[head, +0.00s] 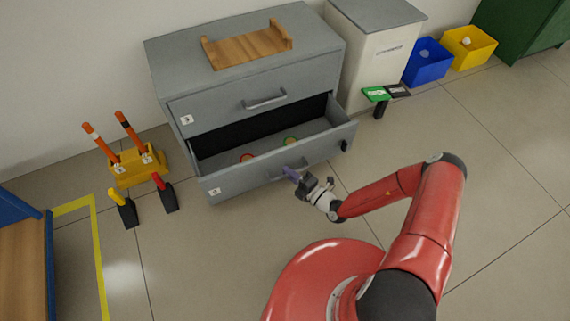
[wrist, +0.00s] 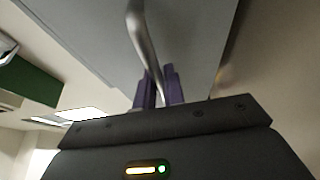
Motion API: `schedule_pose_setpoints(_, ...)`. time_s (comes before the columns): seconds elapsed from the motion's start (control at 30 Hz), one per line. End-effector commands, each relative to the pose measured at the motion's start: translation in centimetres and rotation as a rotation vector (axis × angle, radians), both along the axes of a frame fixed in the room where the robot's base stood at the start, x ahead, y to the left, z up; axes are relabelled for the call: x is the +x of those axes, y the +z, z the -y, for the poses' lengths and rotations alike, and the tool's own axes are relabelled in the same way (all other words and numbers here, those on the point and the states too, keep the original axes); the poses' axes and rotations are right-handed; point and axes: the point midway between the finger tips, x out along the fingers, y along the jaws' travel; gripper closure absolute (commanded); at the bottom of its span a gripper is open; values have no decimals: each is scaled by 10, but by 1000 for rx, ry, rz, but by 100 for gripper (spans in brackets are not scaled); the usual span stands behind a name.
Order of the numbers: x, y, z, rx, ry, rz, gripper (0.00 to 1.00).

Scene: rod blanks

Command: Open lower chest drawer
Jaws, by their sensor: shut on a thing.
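The grey chest (head: 245,80) has an upper drawer (head: 235,108), which is shut. Its lower drawer (head: 240,185) stands pulled out, with its dark inside showing. My gripper (head: 292,173) is at the front of the lower drawer. In the wrist view its purple fingers (wrist: 158,88) are shut around the curved metal handle (wrist: 142,38) of that drawer. In the head view the handle is partly hidden behind my gripper.
A wooden tray (head: 248,48) sits on the chest. A yellow stand (head: 138,167) with orange-handled tools is at the left. Floor before the drawer is clear.

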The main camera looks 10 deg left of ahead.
Motion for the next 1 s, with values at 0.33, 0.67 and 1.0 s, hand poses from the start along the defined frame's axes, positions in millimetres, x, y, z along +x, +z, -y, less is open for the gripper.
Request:
schedule_pose_setpoints(0.33,-4,-1,3,-2,1,-1,100)
schedule_pose_setpoints(0.67,-4,-1,3,-1,0,-1,67)
schedule_pose_setpoints(1.0,-8,0,9,-1,-1,0,67)
